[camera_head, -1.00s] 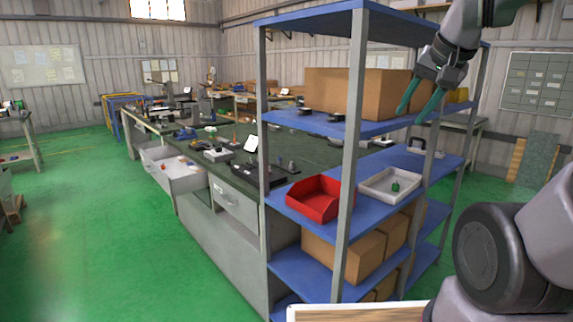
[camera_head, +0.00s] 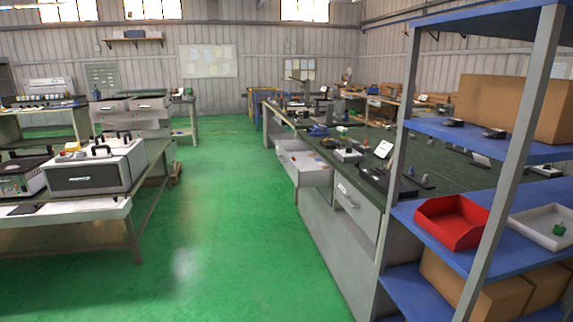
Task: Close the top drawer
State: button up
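An open white drawer (camera_head: 302,163) juts out to the left from the top of the long workbench (camera_head: 325,222), near the middle of the view. Small items seem to lie inside it, too small to make out. Beside it, nearer to me, a grey drawer front with a handle (camera_head: 347,194) is flush with the bench. My gripper is outside the view.
A blue shelf rack (camera_head: 440,222) with a red bin (camera_head: 452,220), a white tray (camera_head: 545,226) and cardboard boxes stands close on the right. A table with a grey box-shaped device (camera_head: 97,168) is on the left. The green floor (camera_head: 225,235) between is clear.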

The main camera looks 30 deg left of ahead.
aim_at(304, 159)
jog(key=i+j, duration=0.45)
jog(key=j, duration=0.25)
jog(key=i+j+u, duration=0.1)
jog(key=i+j, duration=0.3)
jog(key=j, duration=0.25)
jog(key=i+j, duration=0.45)
jog(key=j, duration=0.2)
jog(key=i+j, duration=0.45)
jog(key=j, duration=0.25)
jog(key=i+j+u, duration=0.1)
jog(key=i+j, duration=0.35)
jog(key=j, duration=0.2)
